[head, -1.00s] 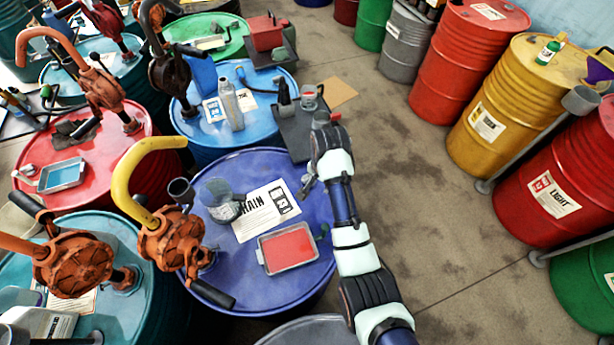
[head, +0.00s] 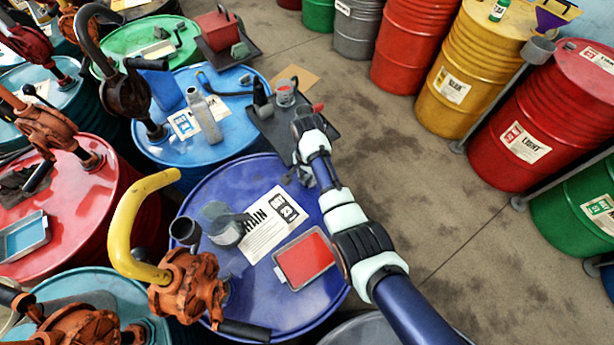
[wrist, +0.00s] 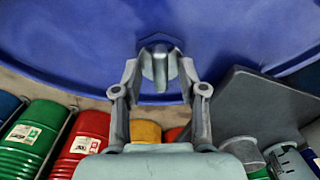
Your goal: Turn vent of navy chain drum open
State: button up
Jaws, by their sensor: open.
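The navy chain drum (head: 235,185) stands in the middle of the head view, its top carrying a printed chain label sheet (head: 268,225). In the wrist view its blue top (wrist: 70,40) fills the upper part. The vent (wrist: 160,66) is a small grey winged knob near the drum's rim. My gripper (wrist: 160,82) is open, with one finger on each side of the vent. Whether either finger touches it I cannot tell. In the head view my gripper (head: 304,174) is at the drum's far right edge, and my arm mostly hides the vent.
On the drum stand a red tray (head: 304,260), a clear cup (head: 226,232) and an orange pump with a yellow spout (head: 140,220). A dark side shelf (head: 320,130) with small containers adjoins the rim. Open floor (head: 440,190) lies to the right.

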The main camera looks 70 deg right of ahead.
jog(key=shift+f, duration=0.15)
grip_shut()
dwell(0.4)
jog(key=n+p, duration=0.2)
jog(key=n, duration=0.1)
jog(key=shift+n, duration=0.3)
jog(key=n+p, duration=0.1)
jog(key=n, duration=0.4)
jog(key=n+p, duration=0.1)
jog(key=n, duration=0.4)
jog(key=shift+n, duration=2.1)
